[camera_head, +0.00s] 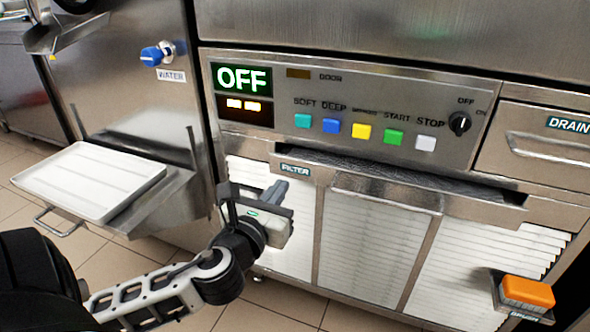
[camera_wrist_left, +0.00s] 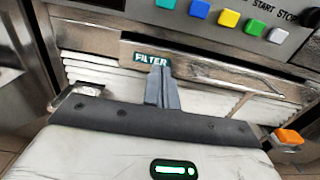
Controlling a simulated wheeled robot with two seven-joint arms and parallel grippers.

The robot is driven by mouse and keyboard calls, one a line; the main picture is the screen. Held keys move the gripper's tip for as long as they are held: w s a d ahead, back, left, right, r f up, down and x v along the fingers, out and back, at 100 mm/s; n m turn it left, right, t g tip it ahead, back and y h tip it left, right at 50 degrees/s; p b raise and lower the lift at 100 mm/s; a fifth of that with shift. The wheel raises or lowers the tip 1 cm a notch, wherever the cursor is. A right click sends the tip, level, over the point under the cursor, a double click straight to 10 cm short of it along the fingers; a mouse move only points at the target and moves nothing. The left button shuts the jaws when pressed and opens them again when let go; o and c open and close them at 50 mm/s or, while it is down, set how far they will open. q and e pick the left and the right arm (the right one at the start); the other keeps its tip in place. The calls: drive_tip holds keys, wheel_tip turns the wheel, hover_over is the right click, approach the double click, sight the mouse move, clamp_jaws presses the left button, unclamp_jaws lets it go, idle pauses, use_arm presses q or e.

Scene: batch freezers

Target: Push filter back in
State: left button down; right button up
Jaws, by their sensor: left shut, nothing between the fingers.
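The filter (camera_head: 400,171) shows as a metal-framed drawer with a dark top surface, sticking out below the control panel. Its front edge carries a green FILTER label (camera_head: 295,169) at the left end, which also shows in the left wrist view (camera_wrist_left: 143,57). My left gripper (camera_head: 277,188) is shut and empty, just below and in front of that label. In the left wrist view its closed fingertips (camera_wrist_left: 159,72) overlap the right end of the label; I cannot tell whether they touch the front.
The panel above has an OFF display (camera_head: 242,78) and several coloured buttons. White louvred vents (camera_head: 365,240) lie below the filter. A white tray (camera_head: 92,180) rests on a shelf at left, an orange block (camera_head: 527,291) sits at lower right, and a drain drawer (camera_head: 550,147) is at right.

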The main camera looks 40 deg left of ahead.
sight(299, 162)
use_arm(q)
drive_tip(key=b+x, duration=0.1)
drive_tip(key=x, duration=0.6)
drive_tip(key=shift+w+f, duration=0.1)
drive_tip(key=shift+w+a+b, duration=0.15)
drive_tip(key=shift+w+b, duration=0.15)
drive_tip(key=shift+w, duration=0.15)
use_arm(e)
drive_tip(key=shift+w+a+r+m+t+y, duration=0.15)
drive_tip(key=shift+a+r+m+t+y, duration=0.15)
drive_tip(key=shift+r+y, duration=0.15)
use_arm(q)
drive_tip(key=shift+w+a+r+p, duration=0.15)
drive_tip(key=shift+w+p, duration=0.25)
drive_tip(key=shift+w+a+r+p, duration=0.1)
drive_tip(key=shift+w+a+p, duration=0.05)
drive_tip(key=shift+w+p, duration=0.25)
drive_tip(key=shift+w, duration=0.35)
drive_tip(key=shift+w+f, duration=0.1)
drive_tip(key=shift+f, duration=0.05)
use_arm(e)
drive_tip(key=shift+d+f+h, duration=0.3)
drive_tip(key=shift+f+h, duration=0.15)
